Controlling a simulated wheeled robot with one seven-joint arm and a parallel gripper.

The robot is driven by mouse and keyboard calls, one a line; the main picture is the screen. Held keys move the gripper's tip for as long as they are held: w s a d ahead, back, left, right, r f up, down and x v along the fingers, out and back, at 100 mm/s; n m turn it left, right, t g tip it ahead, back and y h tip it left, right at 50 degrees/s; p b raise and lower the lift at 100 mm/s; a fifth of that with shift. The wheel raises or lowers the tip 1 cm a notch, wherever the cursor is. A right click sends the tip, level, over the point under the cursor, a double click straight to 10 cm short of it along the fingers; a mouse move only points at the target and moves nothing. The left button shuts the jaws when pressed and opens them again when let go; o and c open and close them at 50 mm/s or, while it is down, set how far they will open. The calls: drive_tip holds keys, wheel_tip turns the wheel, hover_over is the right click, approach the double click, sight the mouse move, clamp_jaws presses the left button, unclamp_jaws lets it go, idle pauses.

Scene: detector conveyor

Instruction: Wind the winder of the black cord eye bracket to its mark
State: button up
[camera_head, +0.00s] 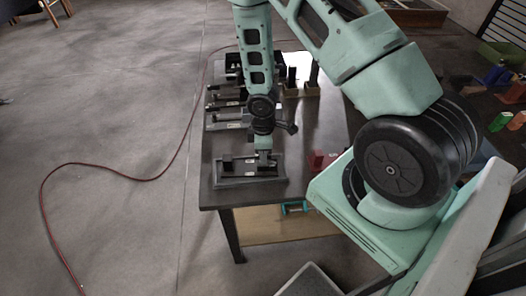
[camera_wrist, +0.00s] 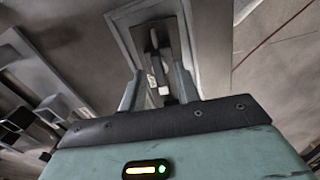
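A low grey tray (camera_head: 222,184) lies at the near end of the dark table. A dark bracket-like device (camera_head: 240,171) with small pale labels sits in it; I cannot tell for certain that it is the black cord eye bracket. My gripper (camera_head: 264,160) points down over the right part of this device. In the wrist view, my gripper (camera_wrist: 160,76) has its two fingers apart, on either side of a narrow dark part (camera_wrist: 155,62) with white patches. Gaps show beside that part. The winder and its mark are too small to make out.
Several dark devices in a row (camera_head: 225,108) lie farther back on the table (camera_head: 215,150). A red block (camera_head: 317,160) stands to the right of the tray. Upright black posts (camera_head: 292,77) stand at the back. A red cord (camera_head: 110,170) runs over the floor at left.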

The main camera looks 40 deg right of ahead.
wheel_tip(320, 180, up, 17)
drive_tip(key=p, duration=0.1)
drive_tip(key=shift+r, duration=0.2)
idle(0.4)
idle(0.5)
drive_tip(key=s+a+r+m+b, duration=0.1)
drive_tip(key=s+a+b, duration=0.4)
drive_tip(key=s+a, duration=0.4)
drive_tip(key=s+a+r+m+b, duration=0.1)
drive_tip(key=s+a+r+b, duration=0.1)
drive_tip(key=s+a+b, duration=0.3)
drive_tip(key=s+a, duration=0.4)
drive_tip(key=a, duration=0.4)
drive_tip(key=shift+a+r+y, duration=0.25)
drive_tip(key=shift+a+y, duration=0.05)
drive_tip(key=shift+a, duration=0.1)
